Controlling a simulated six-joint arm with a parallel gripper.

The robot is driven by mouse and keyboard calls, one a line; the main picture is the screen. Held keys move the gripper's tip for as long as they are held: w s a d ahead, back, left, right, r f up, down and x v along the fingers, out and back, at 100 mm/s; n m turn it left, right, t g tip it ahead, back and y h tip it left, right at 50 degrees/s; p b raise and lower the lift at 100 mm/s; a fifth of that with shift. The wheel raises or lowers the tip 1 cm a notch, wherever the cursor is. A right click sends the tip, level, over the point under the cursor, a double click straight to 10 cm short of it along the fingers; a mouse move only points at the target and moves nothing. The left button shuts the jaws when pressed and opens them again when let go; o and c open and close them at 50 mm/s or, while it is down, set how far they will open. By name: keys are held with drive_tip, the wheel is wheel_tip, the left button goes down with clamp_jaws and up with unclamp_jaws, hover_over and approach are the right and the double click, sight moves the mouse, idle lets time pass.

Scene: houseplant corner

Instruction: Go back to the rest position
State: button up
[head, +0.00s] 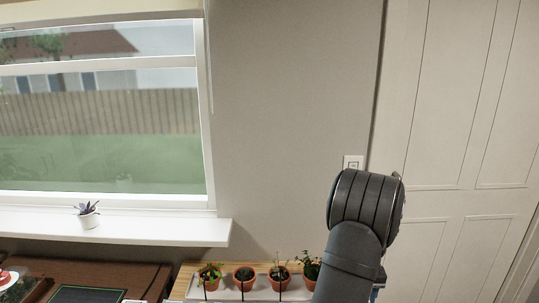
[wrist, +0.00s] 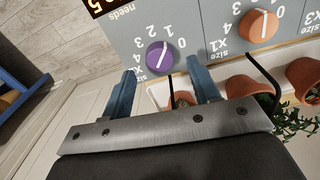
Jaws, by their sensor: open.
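My gripper (wrist: 161,66) shows in the wrist view, with its two blue fingers spread apart and nothing between them. The fingers point toward a grey panel (wrist: 213,22) with a purple knob (wrist: 159,55) and an orange knob (wrist: 258,26). Whether the fingertips touch the panel cannot be told. In the head view my dark arm rises at the lower right, in front of the wall and door, and the fingers cannot be made out there.
Several terracotta pots with plants (head: 244,277) stand in a row left of my arm. A white pot (head: 87,215) stands on the windowsill (head: 150,232). A dark brown surface (head: 130,273) is at lower left. A door (head: 455,120) is at right.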

drive_tip(key=shift+f, duration=1.6)
